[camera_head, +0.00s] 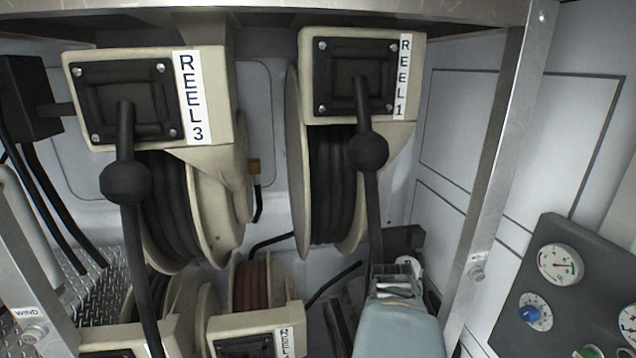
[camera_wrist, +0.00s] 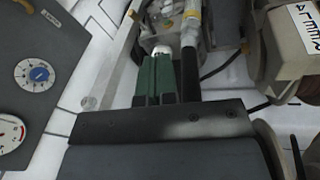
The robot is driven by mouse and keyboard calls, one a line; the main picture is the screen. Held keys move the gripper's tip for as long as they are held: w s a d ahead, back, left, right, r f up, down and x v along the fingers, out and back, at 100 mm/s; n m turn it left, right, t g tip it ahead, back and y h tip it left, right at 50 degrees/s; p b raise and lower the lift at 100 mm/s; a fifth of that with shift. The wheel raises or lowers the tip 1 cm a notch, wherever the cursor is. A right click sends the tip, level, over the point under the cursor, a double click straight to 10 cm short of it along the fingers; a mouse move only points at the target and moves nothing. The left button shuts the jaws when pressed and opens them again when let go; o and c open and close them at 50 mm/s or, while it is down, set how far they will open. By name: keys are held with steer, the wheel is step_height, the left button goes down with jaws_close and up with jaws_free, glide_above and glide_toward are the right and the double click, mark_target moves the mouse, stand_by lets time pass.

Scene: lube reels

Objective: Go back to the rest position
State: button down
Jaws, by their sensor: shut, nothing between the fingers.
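My gripper (camera_head: 397,278) is at the lower right of the head view, at the end of my pale blue-grey arm. It is shut, with nothing held. It is below the Reel 1 box and close to the hose hanging from that box; I cannot tell whether they touch. The Reel 1 box (camera_head: 409,78) and its reel (camera_head: 332,180) are above and behind it. The Reel 3 box (camera_head: 207,120) and its reel (camera_head: 170,205) are to the left.
A gauge panel (camera_head: 597,240) stands at the right of the head view; it also shows at the left of the wrist view (camera_wrist: 60,40). A metal post (camera_head: 495,190) stands between the panel and the reels. Hoses with black balls (camera_head: 369,151) hang in front. Lower reels fill the bottom.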

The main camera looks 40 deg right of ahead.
steer(key=w+a+r+n+t+y, duration=0.1)
steer(key=w+a+r+n, duration=0.1)
steer(key=a, duration=0.6)
steer(key=w+a+r+n+t+y, duration=0.1)
steer(key=w+a+r+n+t, duration=0.1)
steer(key=w+a, duration=0.3)
steer(key=w+a+r+n+t+y, duration=0.1)
steer(key=w+a+n, duration=0.3)
steer(key=a, duration=0.7)
steer(key=shift+a+r+t, duration=0.15)
steer(key=shift+r+t, duration=0.35)
steer(key=shift+r, duration=0.15)
